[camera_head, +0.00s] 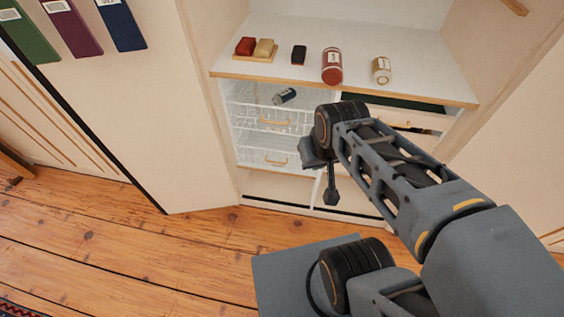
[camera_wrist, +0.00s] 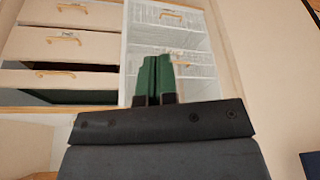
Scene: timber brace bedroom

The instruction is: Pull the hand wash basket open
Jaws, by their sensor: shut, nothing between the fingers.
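Two white wire baskets with wooden handles are stacked in the left of the cabinet in the head view, an upper basket (camera_head: 252,116) and a lower basket (camera_head: 252,155). I cannot tell which is the hand wash basket; no name is readable. A dark bottle (camera_head: 284,96) with a pale label lies at the upper basket. Both baskets also show in the wrist view, where the picture looks inverted, with one handle (camera_wrist: 182,63) near the fingers. My gripper (camera_wrist: 153,58) is shut and empty, its green fingers together in front of the baskets. In the head view my wrist hides its fingertips.
A white counter (camera_head: 300,36) above holds soap bars (camera_head: 264,48), a black item (camera_head: 299,55), a red bottle (camera_head: 332,66) and a cream jar (camera_head: 381,70). Cream drawers (camera_wrist: 65,50) with wooden handles stand beside the baskets. The wooden floor (camera_head: 130,245) is clear at left.

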